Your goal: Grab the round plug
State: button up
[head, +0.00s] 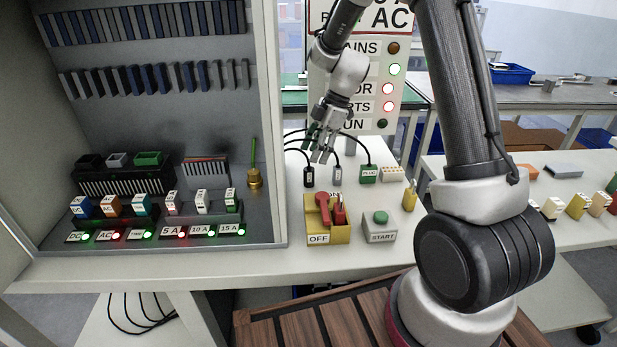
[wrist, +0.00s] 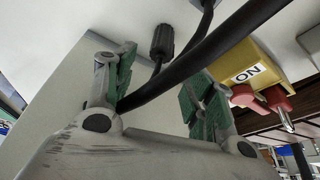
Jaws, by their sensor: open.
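My gripper (head: 321,157) points down above the back of the bench, with its fingers apart. In the wrist view its green-padded fingers (wrist: 160,88) are open, and a thick black cable crosses the gap between them. A dark, ribbed, round plug (wrist: 162,42) shows beyond the fingertips, not gripped. In the head view a black plug (head: 308,177) and a slim grey plug (head: 337,176) stand below the gripper, each on a black cable. I cannot tell which of them is the ribbed one.
A yellow OFF switch box (head: 341,234) with red levers stands in front of the plugs, and its ON side (wrist: 248,72) shows in the wrist view. A START button box (head: 380,228) is beside it. A grey cabinet wall (head: 268,120) borders the left. Cables cross the plug area.

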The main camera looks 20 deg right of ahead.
aim_at(309, 169)
jog(key=x, duration=0.7)
jog(key=shift+w+d+f, duration=0.1)
jog(key=shift+d+f, duration=0.05)
jog(key=shift+d, duration=0.2)
jog(key=c, duration=1.1)
